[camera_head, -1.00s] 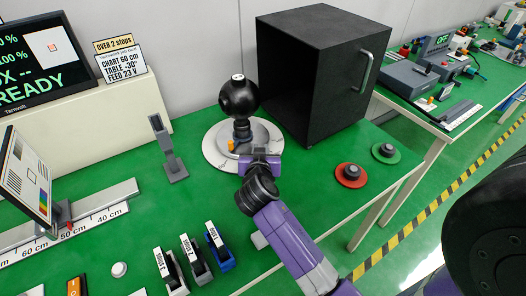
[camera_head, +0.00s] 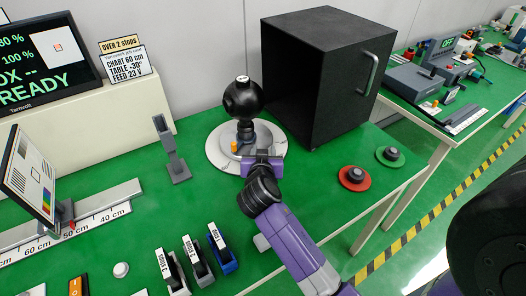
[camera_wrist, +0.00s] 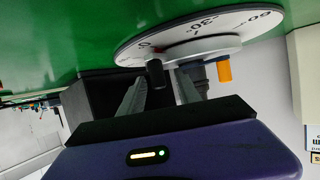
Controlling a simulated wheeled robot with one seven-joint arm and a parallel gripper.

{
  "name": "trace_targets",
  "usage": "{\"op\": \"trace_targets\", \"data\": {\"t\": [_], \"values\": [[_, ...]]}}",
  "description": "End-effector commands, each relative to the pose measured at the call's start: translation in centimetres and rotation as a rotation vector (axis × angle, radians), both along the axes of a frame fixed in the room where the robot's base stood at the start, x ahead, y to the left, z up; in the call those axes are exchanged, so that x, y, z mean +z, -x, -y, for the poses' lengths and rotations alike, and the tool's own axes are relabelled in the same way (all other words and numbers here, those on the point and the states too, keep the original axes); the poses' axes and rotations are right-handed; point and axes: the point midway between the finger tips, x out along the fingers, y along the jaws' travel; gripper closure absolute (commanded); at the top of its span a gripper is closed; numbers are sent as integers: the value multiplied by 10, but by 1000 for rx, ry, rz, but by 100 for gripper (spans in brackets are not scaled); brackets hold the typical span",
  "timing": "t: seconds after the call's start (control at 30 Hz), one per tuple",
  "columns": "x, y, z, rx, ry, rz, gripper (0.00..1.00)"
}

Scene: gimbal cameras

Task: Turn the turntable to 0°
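The turntable (camera_head: 216,156) is a round white disc with angle marks on the green bench, in the middle of the head view. A black ball-shaped device (camera_head: 243,98) stands on it on a dark post, with an orange knob (camera_head: 234,147) at its base. My gripper (camera_head: 262,160) is at the disc's near right edge. Contact with the peg cannot be told. The orange knob (camera_wrist: 224,69) is outside the fingers.
A black cabinet (camera_head: 325,80) stands behind right of the turntable. A grey upright stand (camera_head: 172,150) is to its left. Red (camera_head: 354,178) and green (camera_head: 389,156) buttons are to the right.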

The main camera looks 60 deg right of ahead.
Motion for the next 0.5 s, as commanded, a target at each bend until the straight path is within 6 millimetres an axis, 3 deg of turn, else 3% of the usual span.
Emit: {"op": "trace_targets", "data": {"t": [0.5], "values": [[25, 25, -58, 4, 0, 1, 60]]}}
